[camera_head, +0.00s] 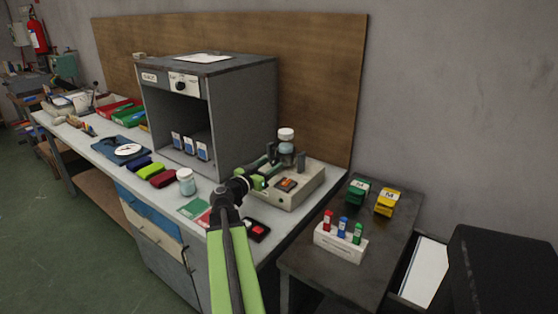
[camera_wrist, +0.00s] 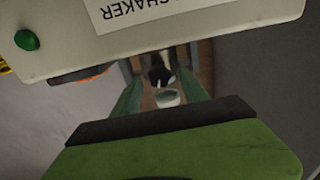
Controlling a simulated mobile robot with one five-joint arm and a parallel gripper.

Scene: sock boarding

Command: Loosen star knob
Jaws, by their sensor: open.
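A small black part (camera_wrist: 158,74), perhaps the star knob, shows between my fingers in the wrist view. A pale round thing (camera_wrist: 168,97) lies beside it there. My gripper (camera_head: 262,178) is at the left side of the shaker, jaws open, with nothing seen held. Its two green fingers also frame the black part in the wrist view (camera_wrist: 160,84). The knob's shape is too small to make out.
A grey cabinet (camera_head: 240,110) stands behind and left of my gripper. A loose jar (camera_head: 186,182) and a dark box with a red top (camera_head: 257,231) are near my arm. A rack of coloured vials (camera_head: 341,243) stands on the dark side table (camera_head: 299,264). The floor at left is clear.

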